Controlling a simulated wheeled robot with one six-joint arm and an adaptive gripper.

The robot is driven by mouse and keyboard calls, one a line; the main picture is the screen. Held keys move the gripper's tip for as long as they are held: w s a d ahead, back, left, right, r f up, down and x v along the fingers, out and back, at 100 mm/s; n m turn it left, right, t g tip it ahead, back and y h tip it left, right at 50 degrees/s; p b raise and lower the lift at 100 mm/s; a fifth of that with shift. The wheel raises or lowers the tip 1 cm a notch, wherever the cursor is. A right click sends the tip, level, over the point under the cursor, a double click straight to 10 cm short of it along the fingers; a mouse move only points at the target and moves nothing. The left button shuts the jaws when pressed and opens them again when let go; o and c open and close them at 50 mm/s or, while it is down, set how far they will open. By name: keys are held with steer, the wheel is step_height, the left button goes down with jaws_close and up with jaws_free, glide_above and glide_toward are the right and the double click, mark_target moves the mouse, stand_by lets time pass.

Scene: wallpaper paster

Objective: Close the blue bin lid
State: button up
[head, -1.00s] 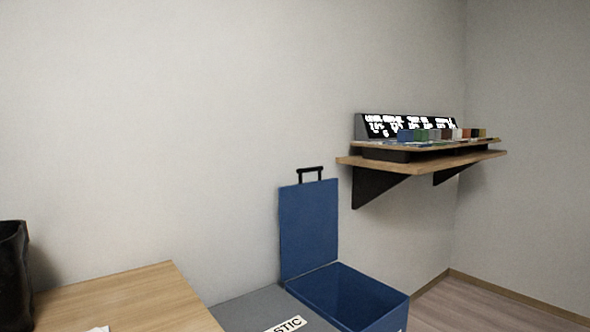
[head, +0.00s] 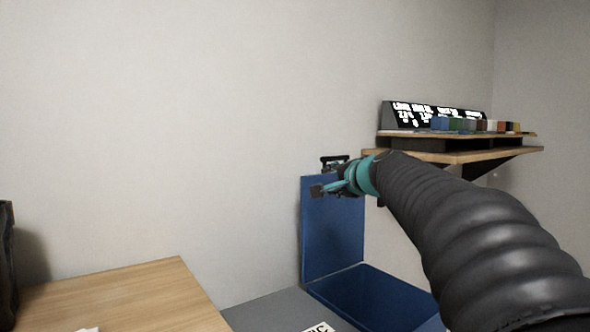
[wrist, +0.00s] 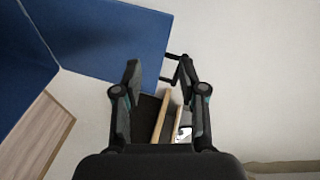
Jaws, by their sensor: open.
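The blue bin (head: 385,300) stands open, with its blue lid (head: 330,240) upright against the wall side. A black handle (head: 328,158) sticks up from the lid's top edge. My gripper (head: 330,180) is open and empty in front of the lid's upper part, just below the handle in the picture, and partly covers them. In the wrist view the lid (wrist: 110,38) fills the upper left, and the handle (wrist: 173,68) shows close to the right fingertip of my gripper (wrist: 160,72). I cannot tell whether they touch.
A wooden shelf (head: 455,156) with a display sign (head: 435,115) and several small coloured blocks is on the wall, behind my arm. A grey bin top (head: 270,312) adjoins the blue bin on the left. A wooden table (head: 120,300) is at lower left.

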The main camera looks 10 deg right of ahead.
mark_target(336, 159)
steer(key=w+d+r+m+t+h, duration=0.2)
steer(key=w+d+r+m, duration=0.15)
steer(key=w+d, duration=0.35)
steer(key=shift+m, duration=0.25)
steer(key=w+p, duration=0.1)
steer(key=w, duration=0.3)
steer(key=w+p, duration=0.1)
steer(key=w, duration=0.3)
steer(key=w+p, duration=0.2)
steer(key=w, duration=0.2)
steer(key=shift+w+d+f, duration=0.15)
steer(key=shift+d+f, duration=0.1)
steer(key=shift+d, duration=0.1)
jaws_close()
